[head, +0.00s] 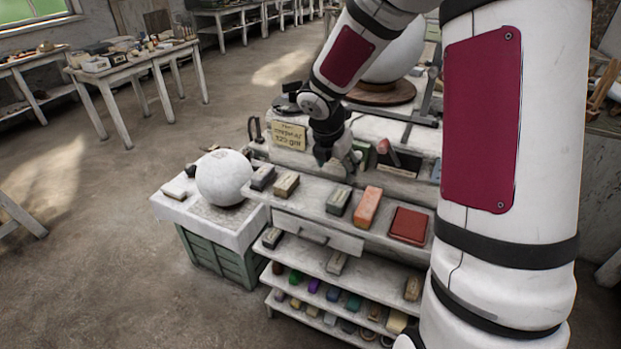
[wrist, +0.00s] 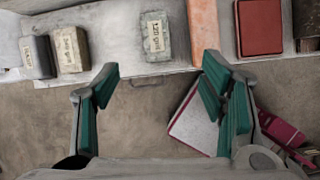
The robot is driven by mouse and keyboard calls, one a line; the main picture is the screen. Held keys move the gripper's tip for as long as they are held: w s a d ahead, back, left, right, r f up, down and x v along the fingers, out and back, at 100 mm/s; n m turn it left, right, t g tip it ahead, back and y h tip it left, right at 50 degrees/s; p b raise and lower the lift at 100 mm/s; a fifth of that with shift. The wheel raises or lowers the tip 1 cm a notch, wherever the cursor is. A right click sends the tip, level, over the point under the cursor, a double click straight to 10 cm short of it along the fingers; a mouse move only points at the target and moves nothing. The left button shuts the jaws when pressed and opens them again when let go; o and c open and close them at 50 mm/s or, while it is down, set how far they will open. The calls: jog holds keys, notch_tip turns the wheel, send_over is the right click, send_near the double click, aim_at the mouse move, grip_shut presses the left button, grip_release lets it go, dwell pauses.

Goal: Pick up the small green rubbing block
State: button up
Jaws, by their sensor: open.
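A small grey-green block with a pale label (head: 338,200) lies on the top shelf, left of an orange block. It also shows in the wrist view (wrist: 154,38), beyond the fingertips and roughly centred between them. Greener small blocks, one of them (head: 296,277), lie on a lower shelf; I cannot tell for sure which block the task names. My gripper (head: 340,168) hangs over the top shelf in the head view. In the wrist view my gripper (wrist: 158,78) is open with green finger pads, and nothing is between them.
On the top shelf are an orange block (head: 367,207), a dark red block (head: 409,226), a tan block (head: 286,184) and a dark grey block (head: 262,177). A white sphere (head: 224,177) stands on a side table at left. A drawer handle (wrist: 148,83) projects at the shelf front.

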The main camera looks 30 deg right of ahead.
jog(key=n, duration=0.2)
send_over(339, 196)
jog(key=s+a, duration=0.2)
jog(key=f, duration=0.9)
jog(key=shift+w+f+b, duration=0.2)
jog(key=shift+f+b, duration=0.1)
jog(key=shift+b, duration=0.05)
jog(key=shift+p+x, duration=0.35)
jog(key=shift+x, duration=2.6)
jog(key=shift+a, duration=0.1)
jog(key=shift+c, duration=0.6)
grip_shut()
jog(key=shift+r, duration=0.1)
notch_tip(339, 196, up, 18)
